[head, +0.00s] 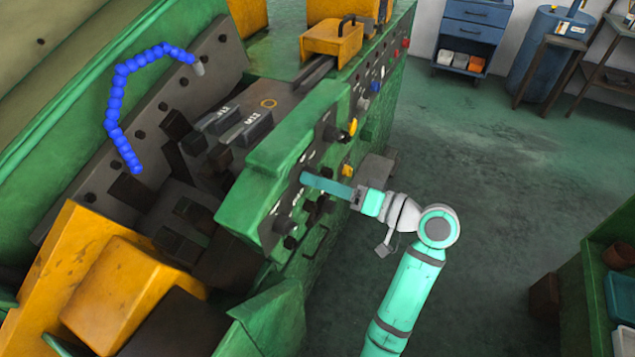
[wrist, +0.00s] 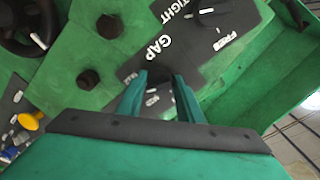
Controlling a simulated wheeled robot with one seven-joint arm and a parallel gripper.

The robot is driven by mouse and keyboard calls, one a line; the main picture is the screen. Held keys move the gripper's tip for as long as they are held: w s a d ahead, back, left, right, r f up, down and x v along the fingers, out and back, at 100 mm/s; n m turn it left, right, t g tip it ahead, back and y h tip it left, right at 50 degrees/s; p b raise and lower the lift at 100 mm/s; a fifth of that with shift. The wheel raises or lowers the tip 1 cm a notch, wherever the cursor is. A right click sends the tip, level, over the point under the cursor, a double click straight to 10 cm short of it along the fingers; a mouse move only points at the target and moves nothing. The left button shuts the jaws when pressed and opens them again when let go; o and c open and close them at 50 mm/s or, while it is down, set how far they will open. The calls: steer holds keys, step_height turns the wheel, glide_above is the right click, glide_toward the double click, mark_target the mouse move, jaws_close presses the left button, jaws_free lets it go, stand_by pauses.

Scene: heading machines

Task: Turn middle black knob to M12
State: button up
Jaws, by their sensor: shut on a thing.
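My gripper (head: 305,180) reaches from the right to the front panel of the green machine (head: 262,172) in the head view. In the wrist view my gripper (wrist: 160,78) has its two teal fingers on either side of a black knob (wrist: 158,74) on a dark plate, below the word GAP. The fingers are shut on this knob and cover much of it. Small white lettering (wrist: 152,98) shows between the fingers, but the knob's setting cannot be read clearly. In the head view the knob is hidden at the fingertips.
Another black knob (wrist: 212,10) sits near the words TIGHT and FREE. Dark bolts or knobs (wrist: 88,79) and a yellow knob (wrist: 28,121) are to the left. A blue drawer cabinet (head: 470,35) stands at the back. Open floor (head: 480,190) lies right of my arm.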

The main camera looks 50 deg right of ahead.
steer(key=shift+a+r+m, duration=0.1)
steer(key=shift+m, duration=0.5)
steer(key=o, duration=0.9)
steer(key=shift+r, duration=0.1)
steer(key=shift+o, duration=0.5)
steer(key=shift+s, duration=0.1)
steer(key=v, duration=1)
steer(key=shift+s+d, duration=0.25)
steer(key=shift+s, duration=0.1)
